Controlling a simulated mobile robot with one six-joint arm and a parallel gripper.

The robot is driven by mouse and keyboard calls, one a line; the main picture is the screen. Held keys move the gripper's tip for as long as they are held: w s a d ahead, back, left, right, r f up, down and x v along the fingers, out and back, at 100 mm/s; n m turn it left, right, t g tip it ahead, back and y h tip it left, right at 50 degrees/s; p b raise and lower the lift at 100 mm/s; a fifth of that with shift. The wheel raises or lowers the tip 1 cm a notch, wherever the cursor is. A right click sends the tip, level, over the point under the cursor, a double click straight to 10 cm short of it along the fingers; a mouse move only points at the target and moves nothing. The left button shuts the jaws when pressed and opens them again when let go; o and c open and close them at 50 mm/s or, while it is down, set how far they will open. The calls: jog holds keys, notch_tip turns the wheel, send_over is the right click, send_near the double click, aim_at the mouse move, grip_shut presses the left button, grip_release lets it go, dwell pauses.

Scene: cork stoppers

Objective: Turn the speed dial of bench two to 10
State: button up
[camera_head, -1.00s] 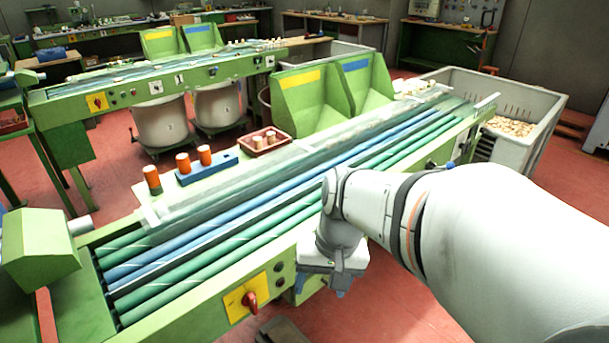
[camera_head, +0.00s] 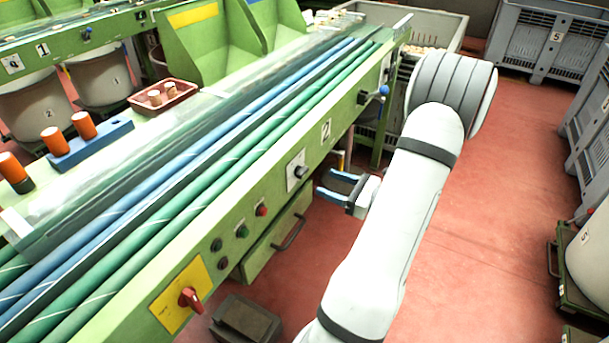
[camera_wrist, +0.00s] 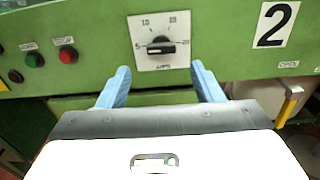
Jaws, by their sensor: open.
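The speed dial (camera_head: 299,171) is a black knob on a white plate on the green front of bench two, left of the black number 2. In the wrist view the dial (camera_wrist: 155,47) lies straight ahead, with numbers including 5 at the left and 10 at the upper left. The knob's bar lies about level; a light mark seems to be at its left end, near the 5. My gripper (camera_head: 328,184) faces the dial with blue fingers apart and empty. In the wrist view the gripper's fingertips (camera_wrist: 160,68) sit just below the dial, either side, apart from it.
A green button (camera_wrist: 33,59) and a red button (camera_wrist: 68,55) sit left of the dial. A red rotary switch (camera_head: 190,298) is on a yellow plate further left. A drawer handle (camera_head: 289,232) sticks out below. A blue-knobbed lever (camera_head: 383,90) is to the right. Red floor is open behind my arm.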

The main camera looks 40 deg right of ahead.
aim_at(306, 173)
jog(key=x, duration=0.7)
jog(key=shift+w, duration=0.25)
jog(key=shift+c, duration=0.2)
jog(key=c, duration=1)
